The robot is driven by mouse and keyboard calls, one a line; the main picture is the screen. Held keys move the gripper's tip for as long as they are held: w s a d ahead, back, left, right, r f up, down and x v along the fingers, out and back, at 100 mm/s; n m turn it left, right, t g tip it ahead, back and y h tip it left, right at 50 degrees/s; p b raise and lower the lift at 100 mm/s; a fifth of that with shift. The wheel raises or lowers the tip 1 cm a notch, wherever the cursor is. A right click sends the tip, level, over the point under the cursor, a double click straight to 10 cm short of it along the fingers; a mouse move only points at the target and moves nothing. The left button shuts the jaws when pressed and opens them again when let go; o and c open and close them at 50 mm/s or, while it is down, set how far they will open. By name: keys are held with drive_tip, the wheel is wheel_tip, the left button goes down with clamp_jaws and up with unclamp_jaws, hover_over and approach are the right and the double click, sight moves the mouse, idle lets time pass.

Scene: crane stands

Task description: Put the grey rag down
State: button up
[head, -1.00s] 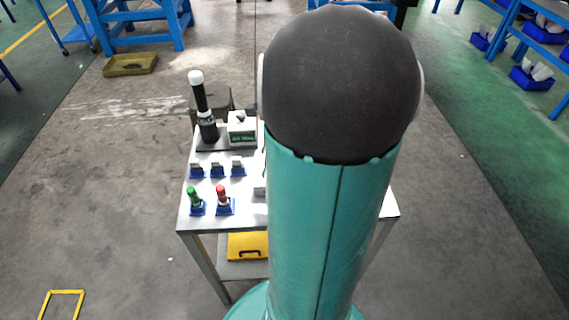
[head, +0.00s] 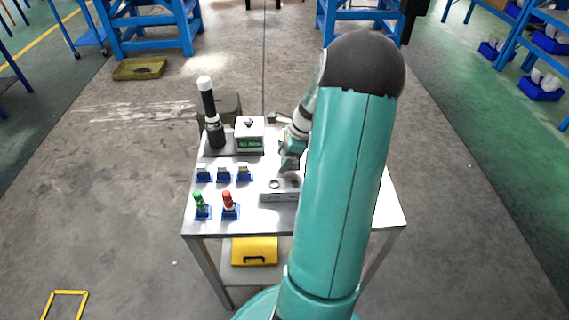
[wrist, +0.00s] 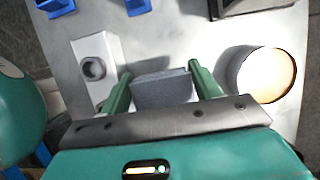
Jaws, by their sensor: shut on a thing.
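The grey rag (wrist: 163,91) is a folded grey block between the two green fingers of my gripper (wrist: 160,72) in the wrist view. My gripper is shut on it, above the light metal tabletop (wrist: 160,30), with a shadow beside it. I cannot tell if the rag touches the top. The rag cannot be made out there. The box also shows left of my gripper in the wrist view (wrist: 92,65).
Small blue holders (head: 223,174) and a green (head: 199,200) and a red (head: 227,200) piece stand at the table's left. A black-and-white cylinder (head: 212,115) and a white device (head: 249,134) stand behind. A round pale-topped thing (wrist: 266,75) is right of my gripper.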

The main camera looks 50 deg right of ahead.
drive_tip(key=shift+w+d+f, duration=0.2)
drive_tip(key=shift+d+f, duration=0.1)
drive_tip(key=shift+f, duration=1.7)
drive_tip(key=shift+f, duration=0.2)
drive_tip(key=o, duration=1)
drive_tip(key=shift+c, duration=0.2)
